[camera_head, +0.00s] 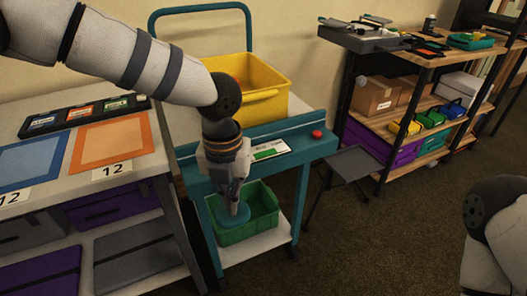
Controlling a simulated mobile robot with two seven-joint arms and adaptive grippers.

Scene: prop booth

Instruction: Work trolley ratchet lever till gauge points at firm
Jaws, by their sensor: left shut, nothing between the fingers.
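The teal trolley (310,150) stands in the middle, with a beam along its front. A red knob (317,134) is at the beam's right end. My left gripper (230,203) is shut and empty, pointing down in front of the beam. A round teal piece (233,215) shows at its fingertips, and I cannot tell whether they touch. No ratchet lever can be clearly made out; my left arm hides part of the beam. My right gripper is out of view.
A yellow bin (265,105) stands on the trolley, a green crate (262,208) on its lower shelf. A table with blue and orange mats (112,148) is close on the left. A small dark stand (350,163) and loaded shelves are on the right.

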